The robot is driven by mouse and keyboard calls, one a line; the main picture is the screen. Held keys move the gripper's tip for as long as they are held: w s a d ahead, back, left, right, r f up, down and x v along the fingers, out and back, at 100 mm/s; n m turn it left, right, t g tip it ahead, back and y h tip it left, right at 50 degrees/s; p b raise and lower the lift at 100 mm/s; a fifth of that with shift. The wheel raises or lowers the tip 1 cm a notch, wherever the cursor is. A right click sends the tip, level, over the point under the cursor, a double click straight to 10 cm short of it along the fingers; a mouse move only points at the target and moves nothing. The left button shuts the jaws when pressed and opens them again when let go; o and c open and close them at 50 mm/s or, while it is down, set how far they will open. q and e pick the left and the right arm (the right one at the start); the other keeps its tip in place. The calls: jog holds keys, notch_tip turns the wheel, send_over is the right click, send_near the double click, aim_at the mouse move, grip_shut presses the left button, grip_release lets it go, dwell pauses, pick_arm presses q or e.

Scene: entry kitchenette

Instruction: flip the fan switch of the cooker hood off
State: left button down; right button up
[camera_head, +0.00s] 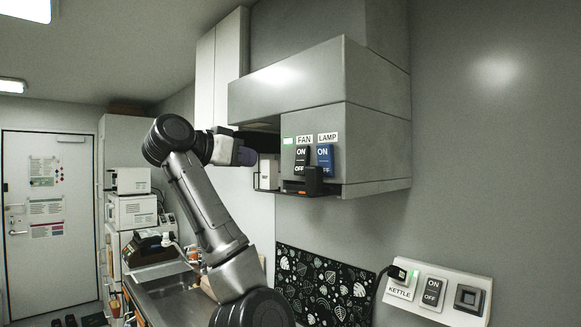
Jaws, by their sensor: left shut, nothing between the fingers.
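The cooker hood (365,130) is a grey box on the wall at upper right. Its front panel carries the fan switch (301,155), a dark rocker marked ON above and OFF below, under the label FAN. A small green light (288,141) glows left of the label. My left gripper (308,183) is shut and empty, at the panel's lower edge just below the fan switch. I cannot tell whether it touches the rocker. Which way the rocker is tilted is not clear. My right gripper is out of view.
The blue lamp switch (325,155) sits close to the right of the fan switch. A wall panel (435,291) with a kettle plug and another switch is at lower right. A patterned black board (325,285) and a sink (172,284) lie below.

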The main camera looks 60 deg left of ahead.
aim_at(297, 168)
pick_arm(q)
jog(key=p+x, duration=0.5)
jog(key=x, duration=0.7)
jog(key=shift+r, duration=0.1)
jog(key=shift+w+a, duration=0.15)
jog(key=shift+w, duration=0.45)
